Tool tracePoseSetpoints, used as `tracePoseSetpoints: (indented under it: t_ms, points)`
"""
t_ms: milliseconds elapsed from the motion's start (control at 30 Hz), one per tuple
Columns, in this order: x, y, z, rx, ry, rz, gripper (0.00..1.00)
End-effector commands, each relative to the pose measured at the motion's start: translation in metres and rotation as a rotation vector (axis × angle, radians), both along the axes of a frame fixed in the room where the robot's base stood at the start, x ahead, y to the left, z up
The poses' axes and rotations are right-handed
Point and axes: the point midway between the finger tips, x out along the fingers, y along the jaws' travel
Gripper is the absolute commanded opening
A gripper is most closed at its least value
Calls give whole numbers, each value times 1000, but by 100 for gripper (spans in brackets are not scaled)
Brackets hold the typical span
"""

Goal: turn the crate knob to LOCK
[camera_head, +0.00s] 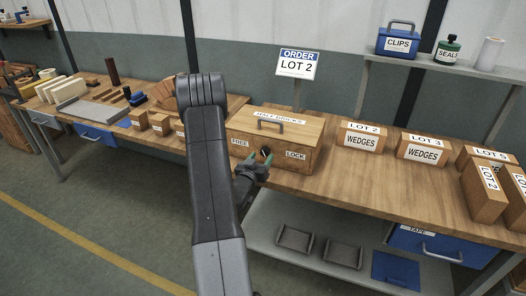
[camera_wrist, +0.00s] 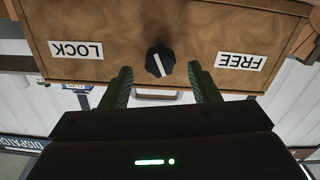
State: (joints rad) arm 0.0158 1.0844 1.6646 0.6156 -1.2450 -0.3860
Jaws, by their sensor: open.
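The wooden crate (camera_head: 290,135) stands on the bench with a handle on its lid. Its front carries a FREE label (camera_head: 240,142), a LOCK label (camera_head: 296,155) and a dark knob (camera_head: 265,151) between them. The wrist view is upside down, with the LOCK label (camera_wrist: 76,50) left and the FREE label (camera_wrist: 241,62) right. There the black knob (camera_wrist: 160,61) has a white line that runs mostly up and down, slightly slanted; I cannot tell which end points. My gripper (camera_head: 257,163) is open in front of the knob. In the wrist view its green fingertips (camera_wrist: 160,72) are apart, below and either side of the knob.
LOT 2 (camera_head: 361,138) and LOT 3 (camera_head: 422,149) wedge boxes stand right of the crate. More boxes are at the right end. An ORDER LOT 2 sign (camera_head: 297,64) stands behind. A shelf (camera_head: 440,68) holds a blue CLIPS box (camera_head: 397,41). Bench top before the wedge boxes is clear.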

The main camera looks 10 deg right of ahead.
Motion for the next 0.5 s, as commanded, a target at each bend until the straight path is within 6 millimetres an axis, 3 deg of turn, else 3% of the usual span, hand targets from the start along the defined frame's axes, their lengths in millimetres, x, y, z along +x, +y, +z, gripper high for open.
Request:
tracePoseSetpoints:
  t_ms: [200,500]
  points:
    - [20,-13,1,1,-1,0,55]
    - [24,-16,0,0,0,1,55]
